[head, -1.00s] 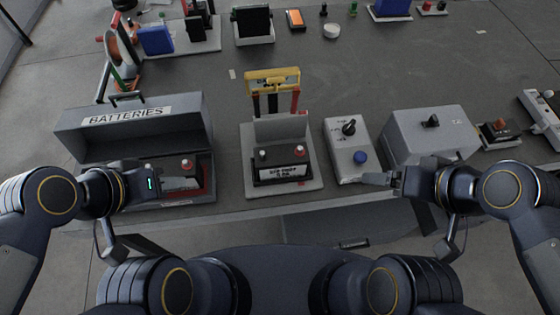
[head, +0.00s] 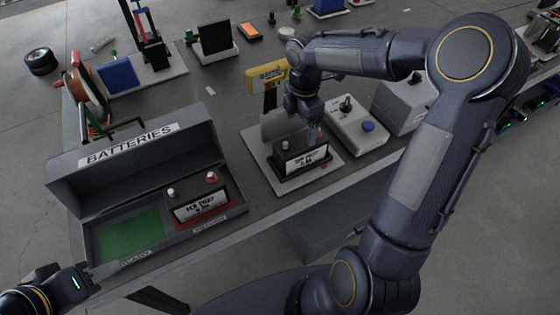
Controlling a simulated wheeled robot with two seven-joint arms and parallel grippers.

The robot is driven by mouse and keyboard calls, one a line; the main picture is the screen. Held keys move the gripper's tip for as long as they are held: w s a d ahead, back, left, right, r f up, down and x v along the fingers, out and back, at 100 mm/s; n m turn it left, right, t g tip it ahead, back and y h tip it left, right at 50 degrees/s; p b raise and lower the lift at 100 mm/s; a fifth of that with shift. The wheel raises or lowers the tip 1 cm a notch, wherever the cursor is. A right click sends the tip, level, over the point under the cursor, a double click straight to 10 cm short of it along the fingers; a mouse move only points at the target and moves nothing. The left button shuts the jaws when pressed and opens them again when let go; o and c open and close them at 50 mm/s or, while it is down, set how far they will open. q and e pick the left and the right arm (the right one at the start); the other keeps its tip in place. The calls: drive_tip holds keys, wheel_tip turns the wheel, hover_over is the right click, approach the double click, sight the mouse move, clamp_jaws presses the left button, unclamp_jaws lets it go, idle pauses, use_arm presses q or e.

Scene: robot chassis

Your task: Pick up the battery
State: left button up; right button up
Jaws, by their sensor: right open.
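A dark battery (head: 303,162) with a white label sits on a grey stand (head: 262,160). My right gripper (head: 303,136) is open, pointing down just above this battery, and hides part of its top. I cannot tell whether the fingers touch it. A second dark battery (head: 200,207), with a grey and a red terminal and a white label, sits in the right compartment of the open box marked BATTERIES (head: 62,180). The box's left compartment shows a bare green floor. My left gripper (head: 98,277) is low at the left, near the box's front left corner, apart from both batteries.
A grey switch box with a blue button (head: 368,126) stands right of the stand. A larger grey box (head: 402,105) is beyond it, partly behind my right arm. A yellow-handled tester (head: 262,78) rises behind the stand. The bench front edge runs diagonally.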

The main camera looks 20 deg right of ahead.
sight(301, 140)
drive_tip(key=shift+f, duration=0.5)
drive_tip(key=f, duration=0.7)
drive_tip(key=shift+s+d+p, duration=0.15)
drive_tip(key=shift+d+p, duration=0.1)
drive_tip(key=shift+p, duration=0.1)
drive_tip(key=shift+c, duration=0.4)
clamp_jaws()
drive_tip(key=shift+r, duration=0.2)
